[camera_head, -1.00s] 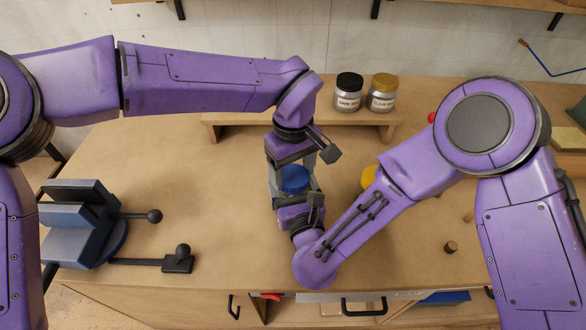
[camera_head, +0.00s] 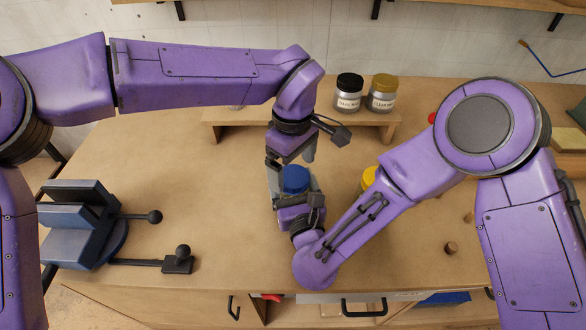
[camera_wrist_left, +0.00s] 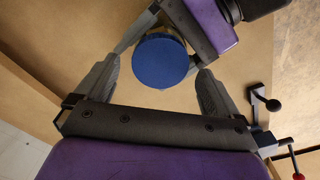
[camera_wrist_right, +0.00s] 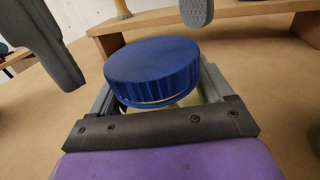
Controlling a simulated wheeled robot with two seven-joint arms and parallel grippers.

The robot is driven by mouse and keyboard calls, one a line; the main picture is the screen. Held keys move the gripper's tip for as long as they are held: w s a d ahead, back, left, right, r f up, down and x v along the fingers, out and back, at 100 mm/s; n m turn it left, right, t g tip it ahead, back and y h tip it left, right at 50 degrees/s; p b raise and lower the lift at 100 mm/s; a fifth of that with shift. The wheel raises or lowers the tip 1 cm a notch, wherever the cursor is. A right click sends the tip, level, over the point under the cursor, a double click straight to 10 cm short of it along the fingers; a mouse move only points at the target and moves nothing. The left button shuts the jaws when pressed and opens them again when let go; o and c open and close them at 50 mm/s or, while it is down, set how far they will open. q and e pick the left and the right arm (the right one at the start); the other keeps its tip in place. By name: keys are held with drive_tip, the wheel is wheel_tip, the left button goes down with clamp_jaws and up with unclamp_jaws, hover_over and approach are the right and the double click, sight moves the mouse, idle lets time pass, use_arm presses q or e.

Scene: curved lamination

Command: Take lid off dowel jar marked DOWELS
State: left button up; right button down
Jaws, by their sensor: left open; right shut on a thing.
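A jar with a ribbed blue lid (camera_head: 295,179) stands at the middle of the bench; its label is hidden. The lid (camera_wrist_right: 154,72) sits over the jar's mouth, with a pale strip of the jar below it. My right gripper (camera_head: 297,198) is shut on the jar's body, below the lid. My left gripper (camera_head: 290,165) is open above the lid. In the left wrist view its two fingers stand apart on either side of the round lid (camera_wrist_left: 160,61), with no clear contact.
A wooden riser (camera_head: 225,132) behind holds a black-lidded jar (camera_head: 348,93) and a gold-lidded jar (camera_head: 382,93). A yellow lid (camera_head: 369,178) shows partly behind my right arm. A blue-grey vise (camera_head: 85,225) stands at left. A small brown dowel piece (camera_head: 450,248) lies at right.

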use_arm(q)
wheel_tip(320, 180, up, 3)
drive_tip(key=shift+c, duration=0.3)
drive_tip(key=r, duration=0.1)
drive_tip(key=r+m, duration=0.1)
drive_tip(key=shift+w+r+t, duration=0.2)
drive_tip(key=shift+r+t, duration=0.1)
drive_tip(key=shift+s+r+m, duration=0.1)
drive_tip(key=shift+r+m, duration=0.25)
drive_tip(key=shift+m, duration=0.65)
drive_tip(key=shift+s+m, duration=0.2)
drive_tip(key=shift+m, duration=0.9)
drive_tip(key=shift+f, duration=0.3)
drive_tip(key=shift+m, duration=0.3)
wheel_tip(320, 180, down, 7)
drive_tip(key=shift+f, duration=0.2)
